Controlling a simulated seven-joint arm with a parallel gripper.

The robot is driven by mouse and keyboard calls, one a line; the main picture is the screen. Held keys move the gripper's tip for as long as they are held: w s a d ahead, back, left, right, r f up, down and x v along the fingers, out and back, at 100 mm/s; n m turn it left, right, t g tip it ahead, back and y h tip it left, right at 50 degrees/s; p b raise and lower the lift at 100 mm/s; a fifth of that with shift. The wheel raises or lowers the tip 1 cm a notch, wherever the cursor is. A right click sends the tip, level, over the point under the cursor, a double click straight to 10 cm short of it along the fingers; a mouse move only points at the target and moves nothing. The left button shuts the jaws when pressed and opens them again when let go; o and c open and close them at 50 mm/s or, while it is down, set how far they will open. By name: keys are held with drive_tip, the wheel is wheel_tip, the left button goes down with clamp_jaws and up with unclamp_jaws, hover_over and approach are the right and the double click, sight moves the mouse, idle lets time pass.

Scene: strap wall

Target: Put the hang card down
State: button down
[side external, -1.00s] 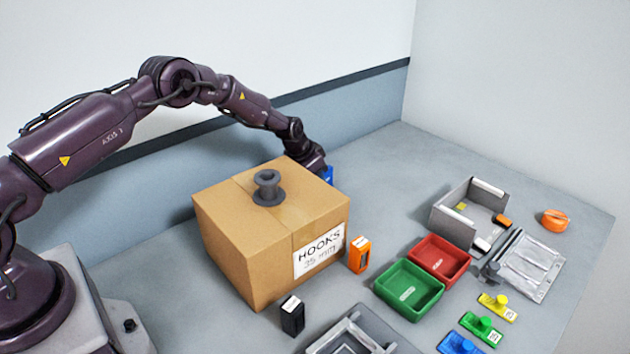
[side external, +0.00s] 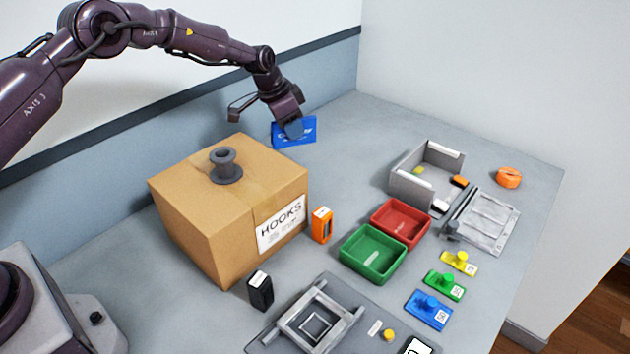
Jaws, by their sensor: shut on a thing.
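A blue card (side external: 309,133), which I take to be the hang card, is at the back, behind and to the right of the cardboard box, near the back wall. My gripper (side external: 293,127) points down and is shut on its upper part. The card has pale markings on its face, partly covered by the finger. I cannot tell whether its lower edge touches the table or is just above it.
The cardboard box (side external: 222,232) marked HOOKS, with a dark spool (side external: 225,167) on top, stands front left of the card. Green (side external: 352,262) and red (side external: 382,228) trays and a grey open-sided bin (side external: 408,188) are to the right. The back table (side external: 362,135) is clear.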

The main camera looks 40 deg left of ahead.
sight(308, 135)
drive_tip(key=d+m+g+h, duration=0.2)
drive_tip(key=d+m, duration=0.6)
drive_tip(key=d, duration=0.3)
drive_tip(key=f, duration=0.5)
drive_tip(key=shift+s+f, duration=0.25)
drive_tip(key=shift+f, duration=2.05)
drive_tip(key=shift+f, duration=0.2)
drive_tip(key=c, duration=1)
unclamp_jaws()
drive_tip(key=shift+c, duration=0.2)
drive_tip(key=shift+r, duration=0.15)
drive_tip(key=v, duration=1.2)
drive_tip(key=shift+r, duration=0.15)
